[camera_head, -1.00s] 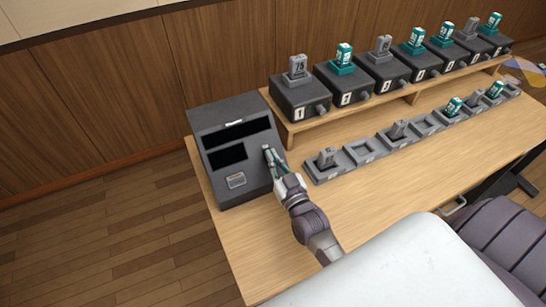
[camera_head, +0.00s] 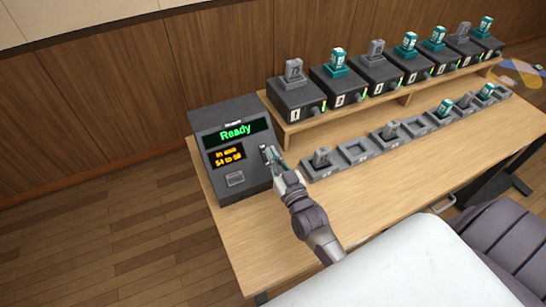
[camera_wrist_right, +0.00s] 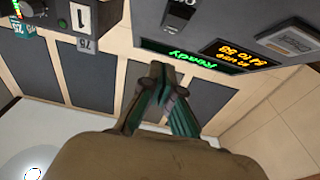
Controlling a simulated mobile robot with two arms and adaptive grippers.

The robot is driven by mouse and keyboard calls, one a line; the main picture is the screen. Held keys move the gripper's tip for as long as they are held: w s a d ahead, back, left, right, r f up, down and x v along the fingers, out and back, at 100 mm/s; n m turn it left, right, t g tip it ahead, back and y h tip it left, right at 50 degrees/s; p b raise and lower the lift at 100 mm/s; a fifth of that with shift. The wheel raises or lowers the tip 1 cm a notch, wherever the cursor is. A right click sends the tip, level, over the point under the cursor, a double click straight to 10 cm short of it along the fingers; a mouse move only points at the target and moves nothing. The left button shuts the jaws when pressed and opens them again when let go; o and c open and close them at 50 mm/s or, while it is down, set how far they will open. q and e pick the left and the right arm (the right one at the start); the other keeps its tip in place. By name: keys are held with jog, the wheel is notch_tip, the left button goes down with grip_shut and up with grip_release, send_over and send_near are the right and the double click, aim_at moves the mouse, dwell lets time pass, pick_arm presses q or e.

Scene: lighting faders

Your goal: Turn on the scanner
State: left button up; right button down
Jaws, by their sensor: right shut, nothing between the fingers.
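The scanner (camera_head: 203,118) is a dark grey box at the left end of the table. Its upper screen (camera_head: 231,133) shows green "Ready" and its lower screen (camera_head: 228,158) shows small orange text. A grey switch (camera_head: 264,149) is on its right front. My right gripper (camera_head: 269,156) is shut and empty, with its fingertips close to this switch; whether they touch cannot be told. In the right wrist view the scanner (camera_wrist_right: 268,20) is upside down at the upper right, above the shut fingers (camera_wrist_right: 163,80). My left gripper is not in view.
A raised wooden shelf (camera_head: 300,126) holds several black numbered boxes (camera_head: 296,97) with grey or teal plugs and lit indicators. A row of grey sockets (camera_head: 354,152) lies in front, some holding plugs. The tabletop (camera_head: 350,205) before the sockets is clear.

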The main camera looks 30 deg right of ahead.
pick_arm(q)
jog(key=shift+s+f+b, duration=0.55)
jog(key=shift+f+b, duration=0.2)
jog(key=shift+b, duration=0.5)
pick_arm(e)
jog(key=s+r, duration=0.1)
jog(key=s, duration=0.9)
jog(key=shift+a+r, duration=0.2)
jog(key=shift+a, duration=0.05)
jog(key=shift+s, duration=0.1)
